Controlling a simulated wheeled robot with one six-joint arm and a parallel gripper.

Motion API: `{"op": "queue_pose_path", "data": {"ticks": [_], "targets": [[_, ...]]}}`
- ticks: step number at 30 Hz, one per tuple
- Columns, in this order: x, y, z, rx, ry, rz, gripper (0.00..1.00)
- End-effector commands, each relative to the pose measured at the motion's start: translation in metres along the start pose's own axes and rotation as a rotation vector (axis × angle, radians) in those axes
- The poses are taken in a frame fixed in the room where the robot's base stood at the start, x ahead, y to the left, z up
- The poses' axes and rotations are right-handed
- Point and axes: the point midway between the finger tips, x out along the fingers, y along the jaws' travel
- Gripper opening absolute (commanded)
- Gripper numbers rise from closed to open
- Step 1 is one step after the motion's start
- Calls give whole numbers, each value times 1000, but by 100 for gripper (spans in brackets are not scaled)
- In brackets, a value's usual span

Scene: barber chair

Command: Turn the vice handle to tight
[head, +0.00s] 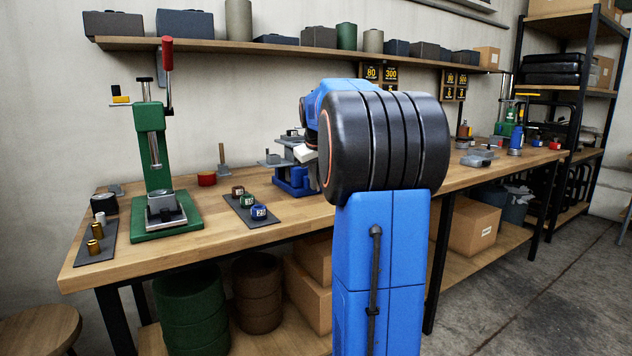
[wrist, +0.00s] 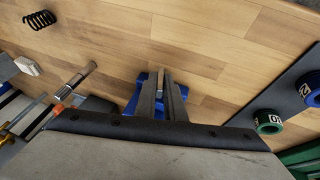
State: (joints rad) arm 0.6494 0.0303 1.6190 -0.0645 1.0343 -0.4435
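The blue vice (head: 291,181) with grey upper parts stands on the workbench in the head view, just left of my arm and partly hidden by it. In the wrist view the two dark fingers of my gripper (wrist: 161,84) point down over blue parts of the vice (wrist: 133,104). A small pale metal piece shows between the fingertips. It may be part of the vice handle, but I cannot tell whether the fingers touch it. There is a narrow gap between the fingers. The head view hides my gripper behind my arm.
A green press (head: 157,160) stands on the workbench (head: 110,262) at the left. A dark mat (head: 243,216) with several coloured rings lies between press and vice. The wrist view also shows a black spring (wrist: 39,19) and a metal rod (wrist: 76,80). Bare wood lies around these.

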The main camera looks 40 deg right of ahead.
Motion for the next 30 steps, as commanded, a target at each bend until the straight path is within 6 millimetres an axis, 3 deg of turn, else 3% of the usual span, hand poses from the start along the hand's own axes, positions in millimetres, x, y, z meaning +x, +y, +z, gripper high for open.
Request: {"op": "queue_pose_path", "data": {"ticks": [18, 29, 30], "targets": [[0, 6, 1, 97, -2, -229, 0], [0, 5, 0, 102, 0, -245, 0], [0, 5, 0, 102, 0, -245, 17]]}}
